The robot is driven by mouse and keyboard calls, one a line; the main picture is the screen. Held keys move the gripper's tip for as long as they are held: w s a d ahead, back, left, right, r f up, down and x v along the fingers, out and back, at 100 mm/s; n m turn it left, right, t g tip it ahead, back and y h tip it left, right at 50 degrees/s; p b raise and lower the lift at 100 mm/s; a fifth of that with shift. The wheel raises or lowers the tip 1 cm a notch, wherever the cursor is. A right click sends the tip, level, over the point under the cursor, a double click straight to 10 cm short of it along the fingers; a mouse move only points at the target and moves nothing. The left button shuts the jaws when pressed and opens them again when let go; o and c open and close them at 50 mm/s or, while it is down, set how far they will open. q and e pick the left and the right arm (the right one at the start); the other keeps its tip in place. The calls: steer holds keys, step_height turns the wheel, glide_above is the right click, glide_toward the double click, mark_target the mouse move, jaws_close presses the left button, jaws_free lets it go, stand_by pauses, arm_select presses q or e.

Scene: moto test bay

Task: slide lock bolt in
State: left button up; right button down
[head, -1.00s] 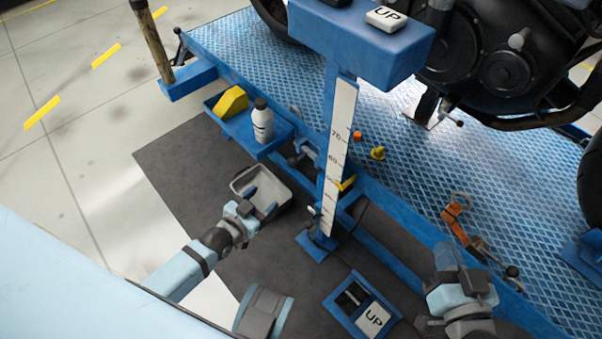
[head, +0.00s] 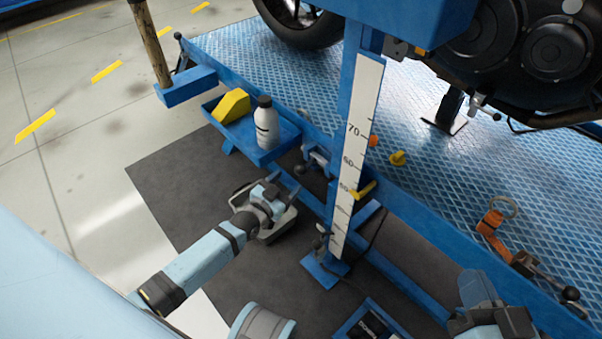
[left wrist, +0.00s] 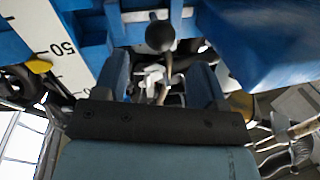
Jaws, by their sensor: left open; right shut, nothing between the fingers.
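The lock bolt (head: 316,159) is a small grey metal fitting on the blue lift's near side rail, left of the scale post; its dark ball knob (head: 299,169) sticks out toward me. In the left wrist view the black knob (left wrist: 160,37) is straight ahead, just beyond the fingers, with metal parts behind it. My left gripper (head: 268,194) is open, below and left of the knob, apart from it. Its two blue fingers also show in the left wrist view (left wrist: 160,80) with nothing clamped between them. My right gripper (head: 478,290) is shut and empty at lower right, partly cropped.
The scale post (head: 360,140) with a yellow pointer (head: 364,190) stands right of the bolt. A blue shelf (head: 262,154) with a bottle (head: 267,122) and yellow block (head: 231,105) is to the left.

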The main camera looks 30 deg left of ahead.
mark_target(297, 173)
arm_select(q)
steer(key=w, duration=0.2)
steer(key=w+b, duration=0.1)
steer(key=w, duration=0.3)
steer(key=shift+d+f+b, duration=0.1)
steer(key=shift+d+b, duration=0.3)
steer(key=shift+w+d, duration=0.1)
steer(key=shift+w, duration=0.35)
arm_select(e)
steer(key=shift+w+d+f+n, duration=0.1)
steer(key=shift+w+f+n, duration=0.1)
steer(key=shift+f, duration=0.3)
steer(key=shift+w+f+n, duration=0.1)
steer(key=shift+f+n, duration=0.1)
steer(key=shift+f, duration=0.3)
